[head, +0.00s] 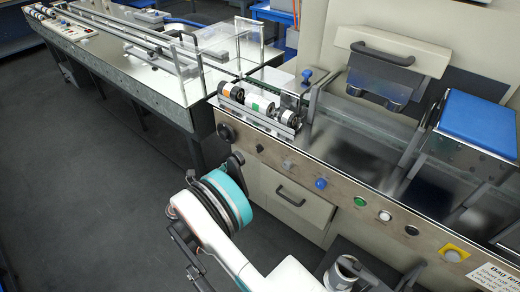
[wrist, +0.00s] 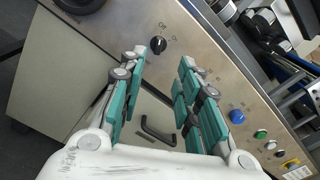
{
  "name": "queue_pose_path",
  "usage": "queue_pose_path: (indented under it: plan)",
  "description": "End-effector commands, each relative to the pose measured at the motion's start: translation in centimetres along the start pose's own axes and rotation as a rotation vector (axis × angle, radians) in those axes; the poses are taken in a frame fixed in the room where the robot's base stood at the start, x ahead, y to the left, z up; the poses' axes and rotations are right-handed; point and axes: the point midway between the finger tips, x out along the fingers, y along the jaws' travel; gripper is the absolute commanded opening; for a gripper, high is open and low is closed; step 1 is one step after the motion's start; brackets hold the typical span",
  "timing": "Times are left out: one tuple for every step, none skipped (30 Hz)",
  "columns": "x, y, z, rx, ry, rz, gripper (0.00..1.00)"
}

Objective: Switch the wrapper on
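The wrapper (head: 335,170) has a steel control panel along its front. A small black rotary knob (wrist: 158,45) sits on that panel with small lettering beside it, seemingly On and Off. It also shows in the head view (head: 259,148).
Along the panel are a large black handwheel (head: 226,132), a blue knob (head: 320,183), green (head: 360,201), white (head: 384,215) and black (head: 411,230) buttons and a yellow-framed button (head: 452,255). A drawer handle (wrist: 157,130) lies below the knob. Open floor is at left.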

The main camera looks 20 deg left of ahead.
Motion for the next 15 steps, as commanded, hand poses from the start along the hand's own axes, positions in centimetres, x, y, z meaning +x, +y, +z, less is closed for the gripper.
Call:
queue_pose_path:
  plan:
    - [-0.5,0.2,-0.3,-0.014,-0.006,-0.001,0.31]
    - [-0.6,0.2,-0.5,-0.020,-0.008,-0.003,0.31]
    - [-0.5,0.3,-0.6,-0.025,-0.009,-0.005,0.31]
    - [-0.4,0.3,-0.6,-0.027,-0.009,-0.006,0.31]
    - [-0.2,0.3,-0.6,-0.028,-0.009,-0.006,0.31]
    - [0.2,0.2,-0.6,-0.028,-0.009,-0.007,0.31]
    - [0.7,0.2,-0.7,-0.027,-0.008,-0.007,0.31]
    - [1.1,0.2,-0.7,-0.027,-0.007,-0.008,0.31]
    - [1.8,0.2,-0.7,-0.027,-0.007,-0.008,0.31]
    - [2.3,0.2,-0.7,-0.027,-0.007,-0.007,0.31]
    - [2.9,0.2,-0.7,-0.027,-0.007,-0.008,0.31]
    - [3.8,0.2,-0.7,-0.026,-0.006,-0.009,0.31]
    - [4.3,0.2,-0.7,-0.026,-0.007,-0.008,0.31]
    - [4.9,0.2,-0.7,-0.026,-0.007,-0.007,0.31]
    - [5.8,0.2,-0.7,-0.026,-0.006,-0.008,0.31]
